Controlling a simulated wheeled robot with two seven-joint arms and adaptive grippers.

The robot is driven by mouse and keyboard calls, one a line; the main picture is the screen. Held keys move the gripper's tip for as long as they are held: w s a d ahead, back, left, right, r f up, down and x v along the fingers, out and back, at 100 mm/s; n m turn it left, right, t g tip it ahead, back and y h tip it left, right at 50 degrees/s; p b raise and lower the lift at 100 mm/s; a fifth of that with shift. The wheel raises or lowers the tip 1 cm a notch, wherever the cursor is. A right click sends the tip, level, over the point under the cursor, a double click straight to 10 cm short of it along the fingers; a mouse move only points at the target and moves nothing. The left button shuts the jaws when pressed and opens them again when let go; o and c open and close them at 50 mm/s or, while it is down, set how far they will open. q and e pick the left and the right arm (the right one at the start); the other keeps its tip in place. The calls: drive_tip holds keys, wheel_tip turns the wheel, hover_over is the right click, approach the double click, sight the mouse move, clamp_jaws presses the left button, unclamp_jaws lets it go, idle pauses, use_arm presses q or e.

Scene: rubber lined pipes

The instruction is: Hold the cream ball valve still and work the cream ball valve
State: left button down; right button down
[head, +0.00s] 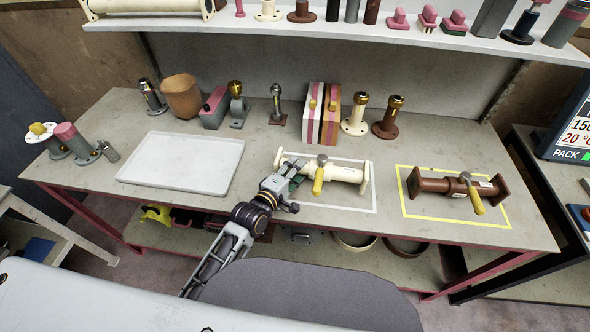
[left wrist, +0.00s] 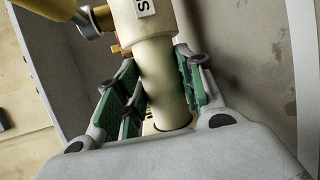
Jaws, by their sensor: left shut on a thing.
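The cream ball valve (head: 338,173) lies on its side on the table inside a white outlined rectangle, with a yellow lever handle (head: 319,180) at its middle. My left gripper (head: 290,172) is shut on the left part of its pipe body. In the left wrist view the cream ball valve (left wrist: 163,75) runs between the green-padded fingers (left wrist: 155,95), and part of the yellow handle (left wrist: 48,8) shows at the top left. The valve's left end is partly hidden by the gripper. My right gripper is not in view.
A brown ball valve (head: 440,185) with a yellow lever lies inside a yellow rectangle to the right. An empty white tray (head: 183,162) lies to the left. Several pipe fittings, a brown pot (head: 181,96) and two binder-like blocks (head: 322,115) stand along the back.

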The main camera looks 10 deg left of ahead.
use_arm(q)
drive_tip(key=shift+f+b, duration=0.4)
drive_tip(key=shift+f, duration=0.4)
idle(0.9)
